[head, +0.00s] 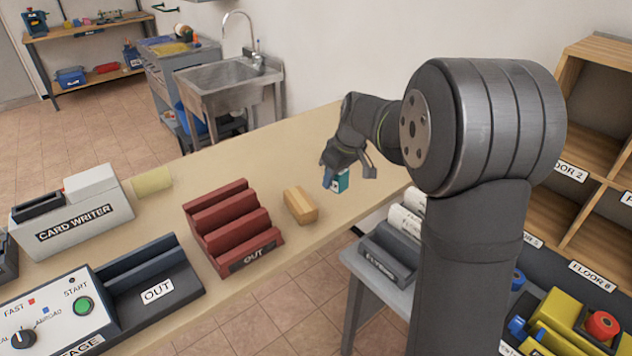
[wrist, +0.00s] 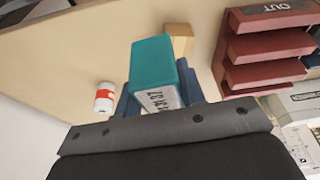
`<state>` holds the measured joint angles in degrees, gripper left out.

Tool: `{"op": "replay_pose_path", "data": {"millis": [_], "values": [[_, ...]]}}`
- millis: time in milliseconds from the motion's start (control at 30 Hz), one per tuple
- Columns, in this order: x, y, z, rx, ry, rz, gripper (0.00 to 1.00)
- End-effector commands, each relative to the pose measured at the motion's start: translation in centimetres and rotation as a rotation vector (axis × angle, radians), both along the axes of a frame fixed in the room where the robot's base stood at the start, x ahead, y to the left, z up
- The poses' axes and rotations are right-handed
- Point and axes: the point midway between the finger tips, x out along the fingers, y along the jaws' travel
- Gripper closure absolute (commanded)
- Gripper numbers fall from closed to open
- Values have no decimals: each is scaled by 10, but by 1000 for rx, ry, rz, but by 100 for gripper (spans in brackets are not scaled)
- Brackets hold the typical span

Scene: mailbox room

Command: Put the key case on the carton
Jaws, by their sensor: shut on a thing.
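A teal box-shaped case (head: 342,182), which I take to be the key case, is between the fingers of my gripper (head: 345,178). In the wrist view, the teal case (wrist: 152,62) shows a white printed label, and the blue fingers of my gripper (wrist: 159,88) close on its two sides. I cannot tell whether it touches the table. A small tan block (head: 300,206) with a lighter stripe, possibly the carton, lies to its left. The tan block also shows behind the case in the wrist view (wrist: 180,38), partly hidden.
A dark red OUT rack (head: 232,226) stands left of the tan block on the beige table (head: 165,212). A red-and-white cylinder (wrist: 104,98) stands near the case in the wrist view. A yellow pad (head: 152,181) and card writer (head: 72,212) are farther left.

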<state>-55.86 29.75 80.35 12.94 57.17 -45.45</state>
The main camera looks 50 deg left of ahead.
Motion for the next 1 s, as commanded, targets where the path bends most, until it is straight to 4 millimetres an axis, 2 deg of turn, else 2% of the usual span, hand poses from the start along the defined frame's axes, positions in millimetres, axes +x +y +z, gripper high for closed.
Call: {"op": "replay_pose_path", "data": {"millis": [167, 333, 467, 733, 900, 1000], "values": [[6, -8, 9, 0, 0, -54, 92], [2, -3, 6, -1, 1, -96, 92], [-12, 16, -8, -2, 1, -93, 92], [-47, 66, -44, -1, 1, -92, 92], [-60, 84, -57, 0, 0, -93, 92], [-62, 87, -60, 1, -1, -96, 92]]}}
